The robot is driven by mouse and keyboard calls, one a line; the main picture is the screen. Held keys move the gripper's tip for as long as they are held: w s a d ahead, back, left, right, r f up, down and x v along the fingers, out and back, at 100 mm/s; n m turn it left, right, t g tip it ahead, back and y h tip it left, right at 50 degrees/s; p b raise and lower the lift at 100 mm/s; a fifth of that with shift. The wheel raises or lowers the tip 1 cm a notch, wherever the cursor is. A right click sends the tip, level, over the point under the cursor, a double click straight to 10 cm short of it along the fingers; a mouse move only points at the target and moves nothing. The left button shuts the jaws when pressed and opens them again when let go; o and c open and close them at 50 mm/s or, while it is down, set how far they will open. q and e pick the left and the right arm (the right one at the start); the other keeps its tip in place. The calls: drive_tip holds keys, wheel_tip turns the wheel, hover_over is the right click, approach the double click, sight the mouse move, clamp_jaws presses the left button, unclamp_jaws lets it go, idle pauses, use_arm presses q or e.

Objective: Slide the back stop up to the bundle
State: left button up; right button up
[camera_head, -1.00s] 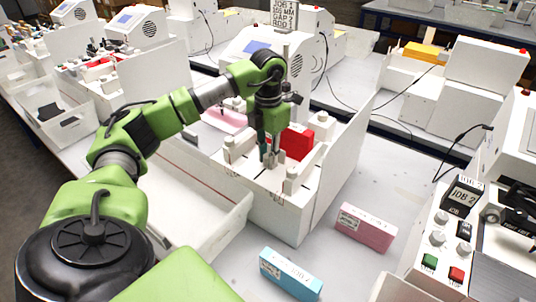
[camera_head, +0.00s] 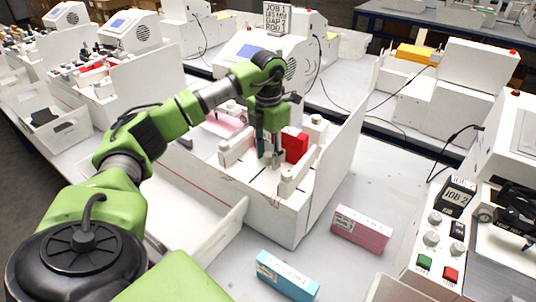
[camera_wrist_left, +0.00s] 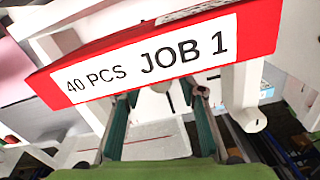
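The red bundle (camera_head: 295,145) stands in the white machine bed at the centre. In the left wrist view its white label on the red bundle (camera_wrist_left: 150,55) reads "40 PCS JOB 1" and crosses the upper picture. My left gripper (camera_head: 269,160) points down into the bed, just left of the bundle in the head view. In the left wrist view the two teal fingers of my left gripper (camera_wrist_left: 158,100) stand apart, with white surface showing between them. The bundle's label hides part of the fingertip area. I cannot single out the back stop. My right gripper is not in view.
White guide bars (camera_head: 299,174) flank the bed, and a tall white side panel (camera_head: 335,165) rises on its right. A pink box (camera_head: 361,229) and a blue box (camera_head: 287,275) lie on the grey table in front. A control panel (camera_head: 440,245) stands at the right.

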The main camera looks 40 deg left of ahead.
sight(268, 154)
use_arm(q)
wheel_tip(268, 154, up, 12)
idle(0.5)
